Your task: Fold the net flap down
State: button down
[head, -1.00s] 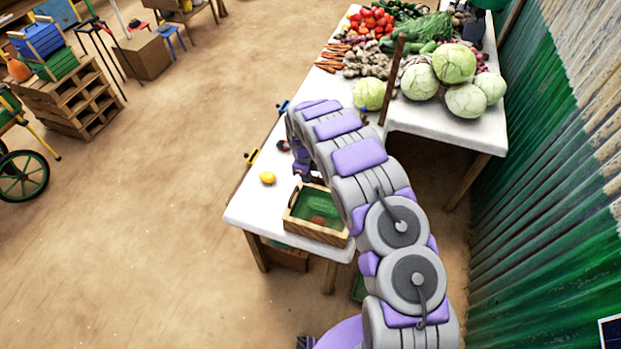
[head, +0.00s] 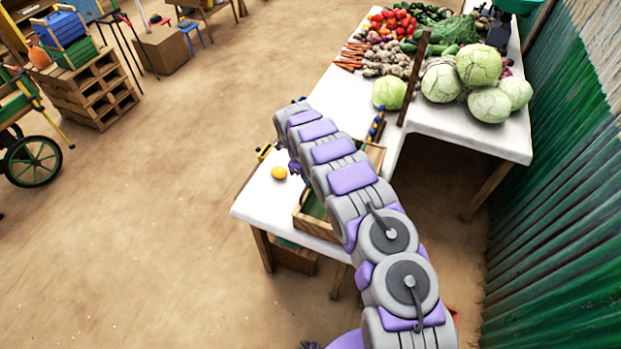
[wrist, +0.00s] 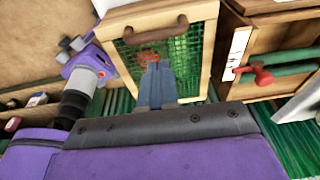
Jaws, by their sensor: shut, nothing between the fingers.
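In the wrist view, a wooden-framed panel of green net (wrist: 188,62), which looks like the net flap, has a brown handle (wrist: 155,28) along its upper bar. Something red shows through the mesh. My gripper (wrist: 157,67) is shut and empty, its fingertips in front of the net; I cannot tell whether they touch it. In the head view, a wooden crate with green inside (head: 316,226) stands on the white table, largely hidden behind my arm. My gripper's fingers are hidden there too.
A yellow lemon-like fruit (head: 279,173) lies left of the crate on the white table (head: 255,207). Cabbages (head: 478,64) and other vegetables fill the far table. A brown post (head: 414,78) stands between. In the wrist view, a wooden box (wrist: 275,45) with a red and green bar is at right.

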jog(key=f, duration=0.1)
jog(key=a+f+b, duration=0.1)
jog(key=f, duration=0.1)
jog(key=shift+w+a+f+b, duration=0.1)
jog(key=shift+w+a+b, duration=0.15)
jog(key=shift+b, duration=0.15)
jog(key=shift+a+f+b, duration=0.2)
jog(key=shift+f+b, duration=0.25)
jog(key=shift+f, duration=0.4)
